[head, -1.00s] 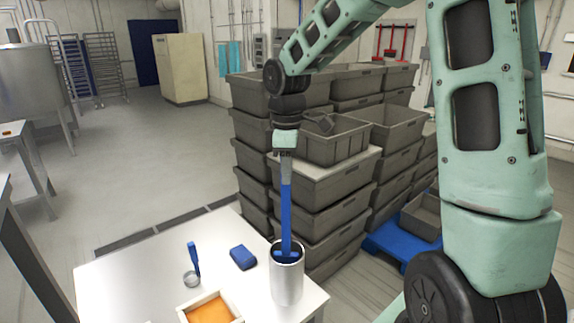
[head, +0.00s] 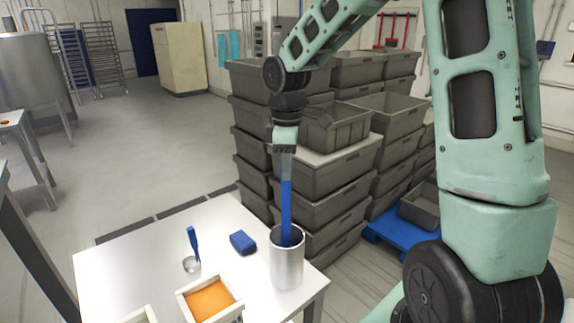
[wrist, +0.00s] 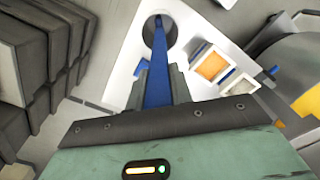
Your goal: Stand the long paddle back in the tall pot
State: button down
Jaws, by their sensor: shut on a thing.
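The long blue paddle (head: 286,200) hangs upright below my gripper (head: 285,150) in the head view. My gripper is shut on the paddle's upper end. The paddle's lower end is inside the mouth of the tall metal pot (head: 287,265), and the rim hides its tip. In the wrist view the paddle (wrist: 157,85) runs from my gripper (wrist: 158,98) to the round opening of the pot (wrist: 150,35). I cannot tell whether the tip touches the pot's bottom.
The pot stands on a white table (head: 130,265) near its right edge. A blue block (head: 243,242), a small blue-handled tool (head: 194,245) and a tray of orange stuff (head: 210,300) lie left of it. Stacked grey crates (head: 325,200) rise close behind.

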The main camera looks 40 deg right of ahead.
jog(key=shift+f+b, duration=0.6)
jog(key=shift+f, duration=0.5)
dwell(0.3)
jog(key=c, duration=1.2)
grip_release()
jog(key=shift+o, duration=0.2)
notch_tip(320, 180, up, 18)
jog(key=b, duration=0.1)
jog(key=shift+f+b, duration=0.25)
jog(key=shift+b, duration=0.1)
